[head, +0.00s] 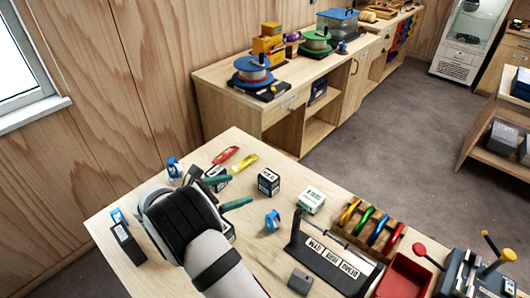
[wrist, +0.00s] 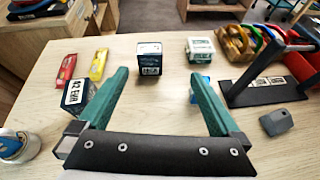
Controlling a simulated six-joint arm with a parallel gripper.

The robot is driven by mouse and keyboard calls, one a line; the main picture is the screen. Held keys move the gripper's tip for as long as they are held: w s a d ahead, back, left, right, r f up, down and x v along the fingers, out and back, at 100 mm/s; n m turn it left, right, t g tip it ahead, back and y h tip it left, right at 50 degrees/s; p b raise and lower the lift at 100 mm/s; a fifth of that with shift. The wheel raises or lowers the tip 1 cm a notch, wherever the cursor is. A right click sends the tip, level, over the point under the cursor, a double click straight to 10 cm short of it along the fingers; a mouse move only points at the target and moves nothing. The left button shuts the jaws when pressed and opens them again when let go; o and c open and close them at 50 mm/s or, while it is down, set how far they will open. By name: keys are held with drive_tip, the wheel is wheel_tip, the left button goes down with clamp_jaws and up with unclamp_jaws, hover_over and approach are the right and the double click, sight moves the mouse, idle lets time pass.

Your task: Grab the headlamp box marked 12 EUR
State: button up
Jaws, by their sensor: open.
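My gripper (head: 242,190) is open and empty above the table, its two teal fingers apart; it also shows in the wrist view (wrist: 160,76). A dark box with a white label (head: 268,182) stands upright beyond the fingertips. In the wrist view this box (wrist: 149,58) sits ahead between the fingers, its label too small to read. Another dark box (wrist: 76,92) stands left of the left finger, partly hidden by it; its tilted label looks like 42 EUR, the first digit unsure. In the head view that box (head: 215,176) is partly behind a finger.
A white-green box (head: 311,200) stands right of the dark box. Red (head: 226,155) and yellow (head: 243,163) packets lie behind. A black stand (head: 335,265), a carabiner rack (head: 370,228) and a red tray (head: 404,277) fill the right. A dark box (head: 127,243) stands at left.

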sight(265, 179)
drive_tip(key=shift+n+t, duration=0.6)
drive_tip(key=shift+n, duration=0.2)
drive_tip(key=w+d+f, duration=0.1)
drive_tip(key=w, duration=0.1)
drive_tip(key=w+d+f, duration=0.4)
drive_tip(key=w, duration=0.1)
drive_tip(key=shift+f, duration=0.1)
drive_tip(key=x, duration=0.5)
drive_tip(key=shift+d+f, duration=0.25)
drive_tip(key=shift+d, duration=0.15)
drive_tip(key=c, duration=1.4)
